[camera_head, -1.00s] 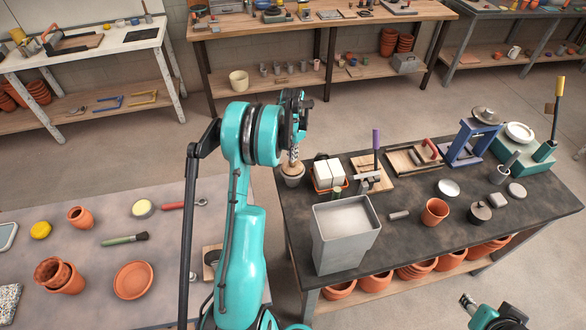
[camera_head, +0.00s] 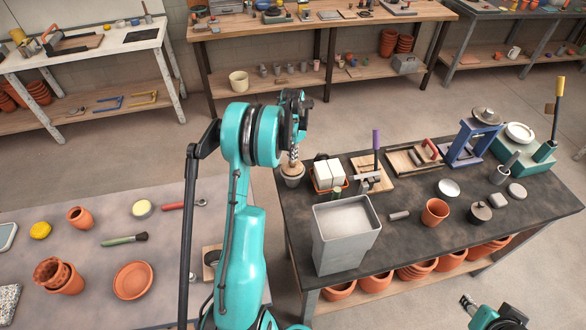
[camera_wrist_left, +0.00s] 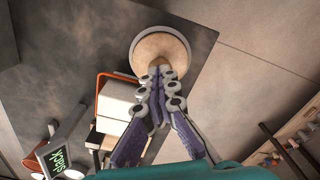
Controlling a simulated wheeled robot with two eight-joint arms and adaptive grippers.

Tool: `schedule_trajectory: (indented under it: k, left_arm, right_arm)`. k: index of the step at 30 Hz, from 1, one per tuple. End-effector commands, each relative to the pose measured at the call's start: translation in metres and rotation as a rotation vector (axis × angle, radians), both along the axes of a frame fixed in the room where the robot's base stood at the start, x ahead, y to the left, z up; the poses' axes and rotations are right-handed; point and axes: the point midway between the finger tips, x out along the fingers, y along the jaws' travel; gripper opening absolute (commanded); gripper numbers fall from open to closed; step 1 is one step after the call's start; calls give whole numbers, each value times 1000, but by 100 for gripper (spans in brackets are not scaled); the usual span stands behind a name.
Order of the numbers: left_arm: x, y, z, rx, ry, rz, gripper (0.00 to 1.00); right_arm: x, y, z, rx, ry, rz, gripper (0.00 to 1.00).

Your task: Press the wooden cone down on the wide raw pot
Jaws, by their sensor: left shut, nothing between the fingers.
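The wide raw pot (camera_head: 293,181) is pale grey and stands at the left end of the dark worktable. The light-brown wooden cone (camera_head: 289,170) sits in its mouth. In the left wrist view the cone (camera_wrist_left: 150,48) nearly fills the pot, leaving a pale rim (camera_wrist_left: 184,38) around it. My left gripper (camera_head: 294,158) is shut and empty, its fingertips at the cone's top knob. In the left wrist view its fingers (camera_wrist_left: 160,72) overlap the near side of the cone; whether they touch it is unclear. My right gripper (camera_head: 466,299) is low at the right, small and partly cropped.
An orange-framed holder with white blocks (camera_head: 329,171) stands just right of the pot. A grey bin (camera_head: 345,240) stands in front. A board with a purple-handled tool (camera_head: 375,158) is further right. Floor lies left of the worktable.

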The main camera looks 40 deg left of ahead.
Motion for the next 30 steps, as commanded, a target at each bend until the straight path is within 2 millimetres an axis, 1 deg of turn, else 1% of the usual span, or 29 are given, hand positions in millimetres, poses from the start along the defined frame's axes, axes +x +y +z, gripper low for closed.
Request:
schedule_trajectory:
  k: [5, 27, 30]
  left_arm:
    - [0, 0, 3, -1, 1, 0, 0]
    - [0, 0, 66, 0, 0, 0, 0]
    - [0, 0, 70, 0, 0, 0, 0]
  right_arm:
    - [0, 0, 2, 0, 0, 0, 40]
    - [0, 0, 34, 0, 0, 0, 40]
    - [0, 0, 36, 0, 0, 0, 40]
